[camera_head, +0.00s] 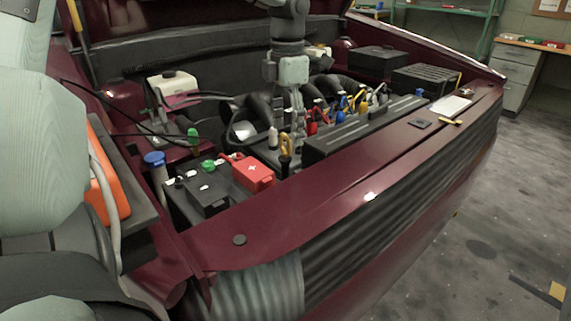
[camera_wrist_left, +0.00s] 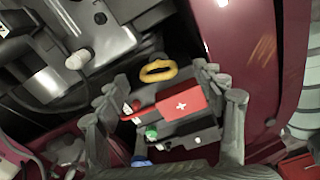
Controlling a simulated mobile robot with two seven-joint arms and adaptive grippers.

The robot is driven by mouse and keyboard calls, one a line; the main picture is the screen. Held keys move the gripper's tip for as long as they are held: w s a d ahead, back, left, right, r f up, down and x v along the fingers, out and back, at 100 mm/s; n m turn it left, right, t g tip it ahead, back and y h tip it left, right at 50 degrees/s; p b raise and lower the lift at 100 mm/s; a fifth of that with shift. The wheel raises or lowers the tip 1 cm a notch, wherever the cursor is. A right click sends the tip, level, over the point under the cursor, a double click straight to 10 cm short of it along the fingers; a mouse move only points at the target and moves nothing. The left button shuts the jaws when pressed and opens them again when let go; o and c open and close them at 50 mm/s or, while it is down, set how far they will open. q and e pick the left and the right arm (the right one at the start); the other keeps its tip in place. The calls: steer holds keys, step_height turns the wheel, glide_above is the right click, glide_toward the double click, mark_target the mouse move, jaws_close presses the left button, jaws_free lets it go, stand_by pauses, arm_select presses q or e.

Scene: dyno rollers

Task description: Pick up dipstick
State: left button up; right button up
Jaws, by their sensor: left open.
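The dipstick's yellow loop handle (camera_wrist_left: 158,70) shows in the left wrist view, lying between the fingertips in the picture. In the head view the yellow dipstick handle (camera_head: 286,142) stands in the engine bay, behind the red battery cover. My left gripper (camera_head: 288,122) points down just above it. In the wrist view my left gripper (camera_wrist_left: 161,80) is open, with one finger on each side of the handle. I cannot tell how much height is between them. The dipstick's lower part is hidden. My right gripper is not in view.
A black battery (camera_head: 208,195) with a red cover (camera_head: 253,173) sits close in front. A blue cap (camera_head: 154,158) is at left. A long black cover (camera_head: 360,130) and the maroon front panel (camera_head: 330,195) flank the handle. Hoses and several coloured caps crowd the bay.

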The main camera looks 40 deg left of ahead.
mark_target(285, 157)
arm_select(q)
steer(key=f, duration=0.4)
steer(key=shift+s+a+f, duration=0.15)
steer(key=shift+a+f, duration=0.05)
steer(key=shift+f, duration=0.7)
steer(key=c, duration=1.3)
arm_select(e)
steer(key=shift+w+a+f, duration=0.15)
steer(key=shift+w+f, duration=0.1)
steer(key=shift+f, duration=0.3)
arm_select(q)
steer(key=shift+r, duration=0.2)
